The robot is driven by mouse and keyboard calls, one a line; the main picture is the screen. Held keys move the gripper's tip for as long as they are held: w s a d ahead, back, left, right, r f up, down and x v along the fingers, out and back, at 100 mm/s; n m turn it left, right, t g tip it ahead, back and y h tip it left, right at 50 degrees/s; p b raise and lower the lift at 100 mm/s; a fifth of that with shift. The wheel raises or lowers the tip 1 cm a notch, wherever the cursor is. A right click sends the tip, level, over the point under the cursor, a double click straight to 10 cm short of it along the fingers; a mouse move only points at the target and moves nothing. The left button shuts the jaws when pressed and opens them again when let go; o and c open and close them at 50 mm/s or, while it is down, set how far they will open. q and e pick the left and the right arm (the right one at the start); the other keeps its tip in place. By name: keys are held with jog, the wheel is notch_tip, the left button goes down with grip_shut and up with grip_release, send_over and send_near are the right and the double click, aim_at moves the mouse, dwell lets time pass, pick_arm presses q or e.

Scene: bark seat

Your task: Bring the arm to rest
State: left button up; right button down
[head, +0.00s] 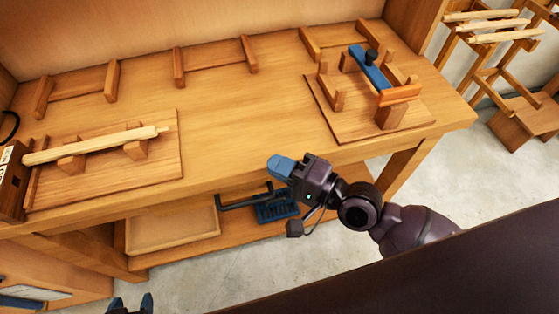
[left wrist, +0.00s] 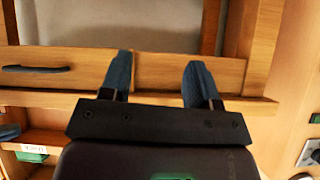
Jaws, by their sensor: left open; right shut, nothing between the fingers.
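My left gripper (head: 131,304) shows only as two blue fingertips at the bottom edge of the head view, below and in front of the bench. In the left wrist view the same gripper (left wrist: 158,80) has its two blue fingers apart, with nothing between them. My right gripper (head: 280,167) is shut and empty in the middle of the head view, in front of the bench's front edge. Its dark arm reaches in from the lower right. Most of my left arm is out of view.
The wooden bench (head: 225,125) carries a left board with a pale stick (head: 95,145) on blocks, and a right board with a blue tool (head: 368,68). A tray (head: 172,232) and blue rack (head: 277,208) are on the lower shelf. Open floor (head: 330,237) lies in front.

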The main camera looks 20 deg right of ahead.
jog(key=shift+s+d, duration=0.1)
jog(key=shift+s, duration=0.05)
pick_arm(q)
jog(key=shift+t, duration=0.3)
notch_tip(320, 180, up, 5)
jog(key=p, duration=0.5)
jog(key=shift+a+f+p, duration=0.1)
jog(key=shift+f+p, duration=0.1)
jog(key=shift+p, duration=0.2)
pick_arm(e)
jog(key=s+d+f+n+g+h, duration=0.1)
jog(key=s+d+f+n+h, duration=0.4)
jog(key=d, duration=0.4)
jog(key=s+d+f+n+h, duration=0.5)
jog(key=s+d+f+h, duration=0.2)
jog(key=s+d, duration=0.2)
jog(key=shift+f+g+h, duration=0.2)
jog(key=shift+g+h, duration=0.2)
